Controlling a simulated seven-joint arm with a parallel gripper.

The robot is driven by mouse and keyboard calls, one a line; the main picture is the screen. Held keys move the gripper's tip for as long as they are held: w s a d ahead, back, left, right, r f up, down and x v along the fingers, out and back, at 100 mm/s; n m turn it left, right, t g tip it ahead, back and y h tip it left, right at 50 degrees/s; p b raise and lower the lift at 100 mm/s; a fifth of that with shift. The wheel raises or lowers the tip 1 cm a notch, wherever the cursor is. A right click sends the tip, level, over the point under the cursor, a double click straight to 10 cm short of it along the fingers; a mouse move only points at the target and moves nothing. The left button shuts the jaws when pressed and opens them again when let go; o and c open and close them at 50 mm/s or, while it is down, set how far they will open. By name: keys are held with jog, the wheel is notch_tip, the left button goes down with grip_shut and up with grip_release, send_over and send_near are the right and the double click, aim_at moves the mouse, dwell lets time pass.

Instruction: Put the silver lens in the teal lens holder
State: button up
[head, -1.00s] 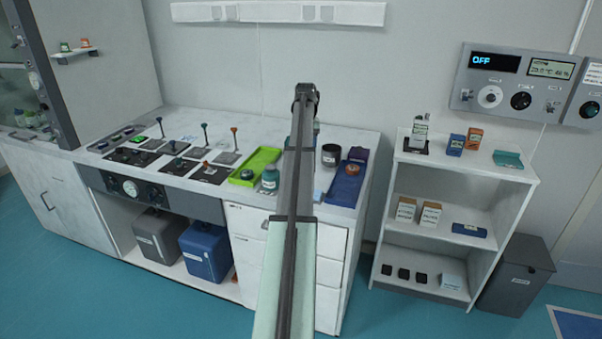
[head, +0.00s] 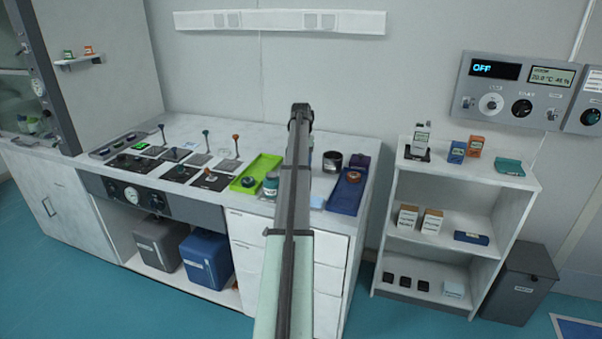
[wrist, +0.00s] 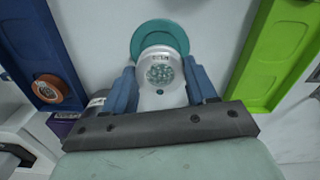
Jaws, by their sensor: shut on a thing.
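In the wrist view, the two blue fingers of my gripper (wrist: 160,92) are shut on a silver round piece, the silver lens (wrist: 160,72), which has a small label and a dotted round face. A flat teal disc (wrist: 160,32) shows just beyond it, partly covered by it. It looks like the teal lens holder, but I cannot tell whether the two touch. Both lie between the green and blue trays in the picture. In the head view, my arm hides the gripper and the lens.
A green tray (head: 263,163) and a blue tray (head: 346,197) flank my arm on the white counter. A teal jar (head: 271,185) and a dark cup (head: 332,161) stand near. Several upright knobbed rods stand left. A white shelf unit (head: 470,190) is at the right.

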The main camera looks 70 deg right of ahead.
jog(key=shift+f, duration=2.15)
jog(key=shift+f, duration=0.15)
jog(key=o, duration=1.1)
jog(key=shift+c, duration=0.2)
notch_tip(320, 180, up, 12)
jog(key=shift+r, duration=0.15)
